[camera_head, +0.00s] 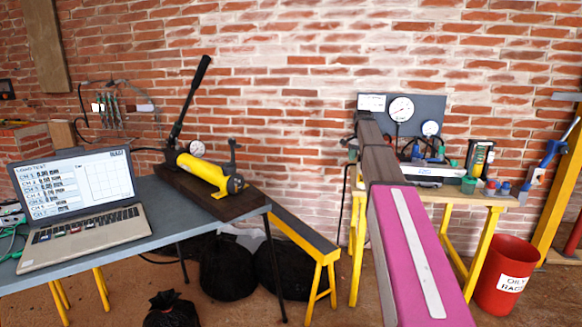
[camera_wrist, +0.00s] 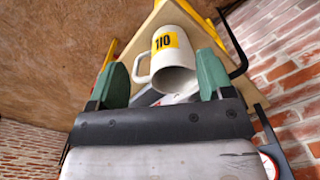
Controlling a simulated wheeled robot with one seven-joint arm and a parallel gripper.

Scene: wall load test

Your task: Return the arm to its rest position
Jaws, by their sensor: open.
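My arm (camera_head: 423,255), with a magenta panel and a pale strip, reaches from the bottom of the head view toward the wooden bench (camera_head: 493,199) at the wall. In the wrist view my gripper (camera_wrist: 164,78) is open, its two green fingers wide apart. A white mug (camera_wrist: 172,62) with a yellow number label appears between the fingers in the picture, touching neither visibly. How deep it sits between them I cannot tell. It is on or over a light wooden surface (camera_wrist: 201,14). I cannot make out the mug in the head view; my arm covers part of the bench.
The bench holds gauges (camera_head: 401,108), a white device (camera_head: 430,173) and small coloured items. A red rag bin (camera_head: 503,283) stands at right. At left, a grey table (camera_head: 170,236) holds a laptop (camera_head: 80,200) and a yellow hand pump (camera_head: 205,172). Black bags (camera_head: 228,268) lie below.

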